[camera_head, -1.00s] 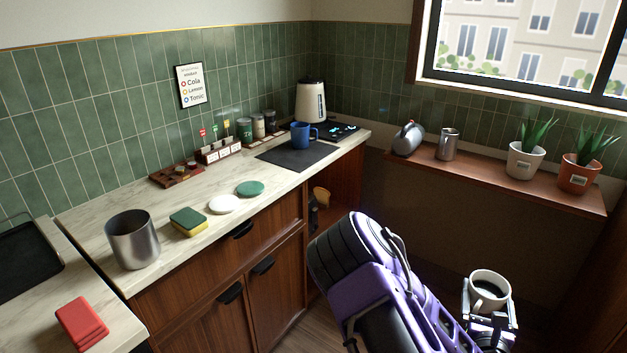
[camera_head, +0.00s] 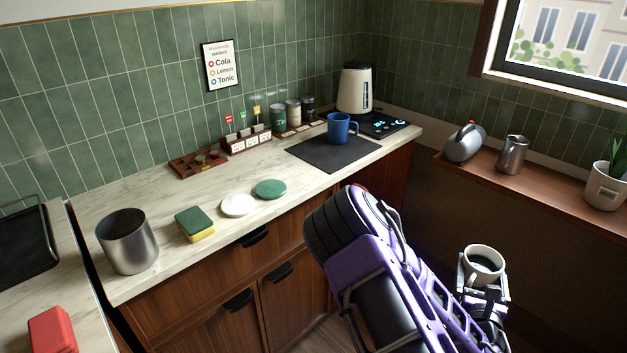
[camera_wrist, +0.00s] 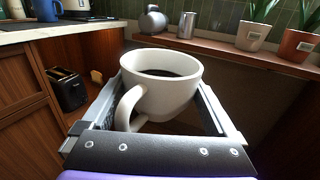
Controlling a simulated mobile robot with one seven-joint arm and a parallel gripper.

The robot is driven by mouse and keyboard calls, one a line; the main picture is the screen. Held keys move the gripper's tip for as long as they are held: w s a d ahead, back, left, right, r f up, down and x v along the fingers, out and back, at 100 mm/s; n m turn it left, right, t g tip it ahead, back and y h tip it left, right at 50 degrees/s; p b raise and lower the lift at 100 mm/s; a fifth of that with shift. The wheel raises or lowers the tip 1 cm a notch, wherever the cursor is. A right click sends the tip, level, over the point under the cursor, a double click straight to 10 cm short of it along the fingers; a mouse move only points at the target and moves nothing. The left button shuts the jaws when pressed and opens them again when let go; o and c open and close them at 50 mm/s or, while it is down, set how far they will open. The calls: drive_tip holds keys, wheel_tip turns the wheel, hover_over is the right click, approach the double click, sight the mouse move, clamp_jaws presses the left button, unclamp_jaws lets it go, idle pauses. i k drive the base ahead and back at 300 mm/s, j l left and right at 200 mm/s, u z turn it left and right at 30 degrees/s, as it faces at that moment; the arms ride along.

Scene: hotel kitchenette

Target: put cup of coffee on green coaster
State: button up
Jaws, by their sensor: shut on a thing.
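A white cup of coffee (camera_head: 484,262) with dark liquid inside is held upright in my gripper (camera_head: 482,284), at the lower right of the head view, out over the floor in front of the wooden shelf. The cup also shows in the wrist view (camera_wrist: 160,85), between the two fingers, with its handle towards the camera. The green coaster (camera_head: 271,189) lies flat and bare on the marble counter. It is right of a white coaster (camera_head: 238,205). My gripper is well away from it, to the right.
A sponge (camera_head: 195,224) and a steel canister (camera_head: 128,241) stand left of the coasters. A blue mug (camera_head: 342,128) stands on a black mat (camera_head: 322,158) behind them. A wooden shelf (camera_head: 540,190) holds a kettle (camera_head: 465,143) and a steel pitcher (camera_head: 512,154).

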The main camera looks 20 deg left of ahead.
sight(269, 190)
drive_tip(key=i+u, duration=0.15)
drive_tip(key=u, duration=0.15)
drive_tip(key=i+u, duration=0.2)
drive_tip(key=u, duration=1)
